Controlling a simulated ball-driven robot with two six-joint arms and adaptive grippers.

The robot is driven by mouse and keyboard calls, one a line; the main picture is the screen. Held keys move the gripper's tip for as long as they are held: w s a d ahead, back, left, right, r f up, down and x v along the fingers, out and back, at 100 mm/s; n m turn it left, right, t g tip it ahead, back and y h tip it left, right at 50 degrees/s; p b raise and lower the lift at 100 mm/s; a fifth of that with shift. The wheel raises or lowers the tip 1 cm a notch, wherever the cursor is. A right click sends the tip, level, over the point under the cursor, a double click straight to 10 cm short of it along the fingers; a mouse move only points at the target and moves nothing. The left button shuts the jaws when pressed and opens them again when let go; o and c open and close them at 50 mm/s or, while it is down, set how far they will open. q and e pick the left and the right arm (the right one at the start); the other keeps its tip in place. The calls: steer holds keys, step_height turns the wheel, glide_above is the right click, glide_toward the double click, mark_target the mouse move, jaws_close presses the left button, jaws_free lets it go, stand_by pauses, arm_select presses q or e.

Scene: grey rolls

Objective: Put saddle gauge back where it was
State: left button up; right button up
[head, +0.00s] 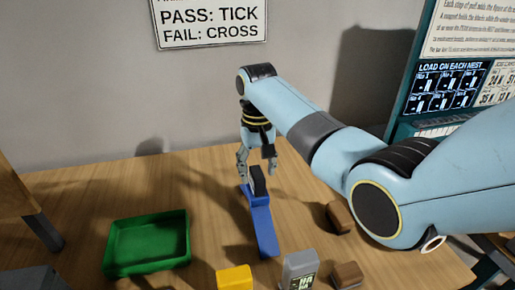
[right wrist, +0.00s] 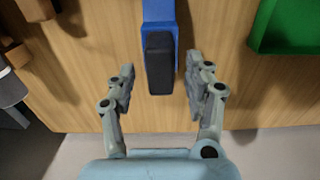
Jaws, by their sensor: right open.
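A long blue piece (head: 262,228) lies on the wooden table with a black block (head: 258,180) at its far end; I take this to be the saddle gauge, though no label shows on it. My right gripper (head: 257,168) is open over the far end, pointing down. In the right wrist view, the black block (right wrist: 159,62) sits between the spread fingers, with a gap on each side, and the blue piece (right wrist: 159,12) runs beyond it. My left gripper is not in view.
A green tray (head: 148,268) stands at the left, looking empty. A yellow block (head: 234,278), a grey device with a display (head: 299,266) and brown blocks (head: 340,217) lie near the front and right. Table between tray and blue piece is clear.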

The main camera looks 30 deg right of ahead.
step_height(320, 180, up, 9)
steer(key=shift+f+b, duration=0.15)
steer(key=shift+b, duration=0.15)
stand_by(0.4)
